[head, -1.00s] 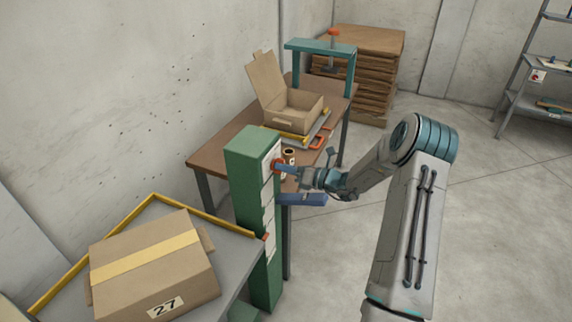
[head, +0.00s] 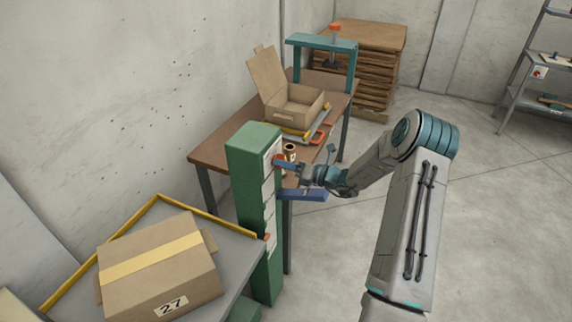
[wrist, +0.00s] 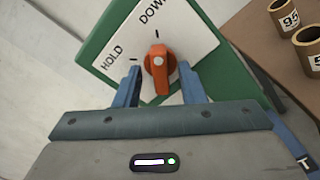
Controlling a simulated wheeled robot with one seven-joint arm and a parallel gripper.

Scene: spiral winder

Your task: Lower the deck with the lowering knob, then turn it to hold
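The orange lowering knob (wrist: 159,68) sits on a white label plate (wrist: 120,38) marked HOLD and DOWN, on a green post (head: 250,185). Its upper end points at the tick by DOWN. In the head view, my gripper (head: 283,165) is at the post's upper right face, and the knob is mostly hidden. The grey deck (head: 235,255) with a yellow rim is at the lower left and carries a taped carton (head: 150,245) marked 27.
Behind the post stands a brown table (head: 220,150) with an open carton (head: 292,105) and a teal frame press (head: 322,44). Cardboard tubes (wrist: 309,45) stand near the knob. A blue part (head: 303,194) lies just below my gripper.

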